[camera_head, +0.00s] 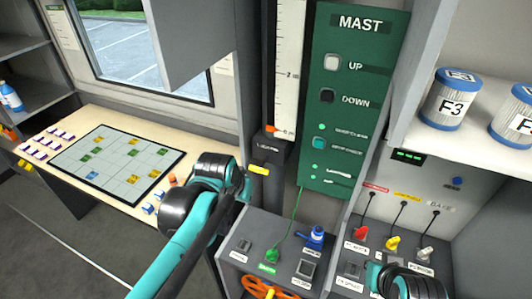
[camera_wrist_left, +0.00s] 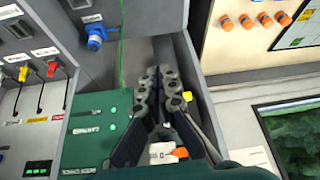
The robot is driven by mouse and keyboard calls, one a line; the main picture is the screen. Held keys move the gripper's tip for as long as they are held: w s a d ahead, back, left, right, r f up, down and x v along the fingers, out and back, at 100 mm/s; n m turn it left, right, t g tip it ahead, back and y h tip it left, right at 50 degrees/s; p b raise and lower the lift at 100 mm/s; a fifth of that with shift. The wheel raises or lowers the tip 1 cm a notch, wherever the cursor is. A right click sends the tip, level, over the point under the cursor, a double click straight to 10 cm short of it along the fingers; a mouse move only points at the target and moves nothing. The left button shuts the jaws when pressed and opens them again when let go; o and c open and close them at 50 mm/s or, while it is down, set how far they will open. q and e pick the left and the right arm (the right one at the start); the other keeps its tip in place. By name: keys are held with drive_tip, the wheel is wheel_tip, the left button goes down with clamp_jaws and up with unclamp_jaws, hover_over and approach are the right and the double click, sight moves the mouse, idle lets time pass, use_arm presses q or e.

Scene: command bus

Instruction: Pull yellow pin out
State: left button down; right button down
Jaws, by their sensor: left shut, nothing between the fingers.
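The yellow pin (camera_head: 259,170) sticks out of the dark mast base post (camera_head: 270,152), below the white scale. In the left wrist view the pin (camera_wrist_left: 187,96) shows as a small yellow end just right of the fingers. My left gripper (camera_head: 243,183) is beside the pin, its fingers mostly hidden by my wrist in the head view. In the left wrist view my left gripper (camera_wrist_left: 164,74) has its fingers closed together with nothing between them. Whether a finger touches the pin I cannot tell. Part of my right arm shows at the bottom right, its fingers out of sight.
The green MAST panel (camera_head: 350,100) stands right of the post. A grey console (camera_head: 245,228) with a blue connector (camera_head: 314,236) and a green cable is in front. A desk (camera_head: 100,120) with a grid board is at left. Red, yellow and white plugs (camera_head: 392,242) are at right.

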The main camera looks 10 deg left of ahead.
use_arm(q)
drive_tip(key=w+r+g+p, duration=0.1)
drive_tip(key=w+r+p, duration=0.4)
drive_tip(key=w, duration=0.4)
drive_tip(key=m+p, duration=0.1)
drive_tip(key=p, duration=0.3)
approach(264, 162)
drive_tip(key=r, duration=0.1)
drive_tip(key=s+d+r, duration=0.1)
drive_tip(key=shift+s+r+g, duration=0.25)
drive_tip(key=shift+s+g, duration=0.1)
drive_tip(key=shift+g, duration=0.05)
drive_tip(key=b+x, duration=0.1)
drive_tip(key=x, duration=0.9)
drive_tip(key=shift+s+d, duration=0.15)
drive_tip(key=s, duration=0.4)
drive_tip(key=shift+s+a, duration=0.1)
drive_tip(key=shift+a, duration=0.3)
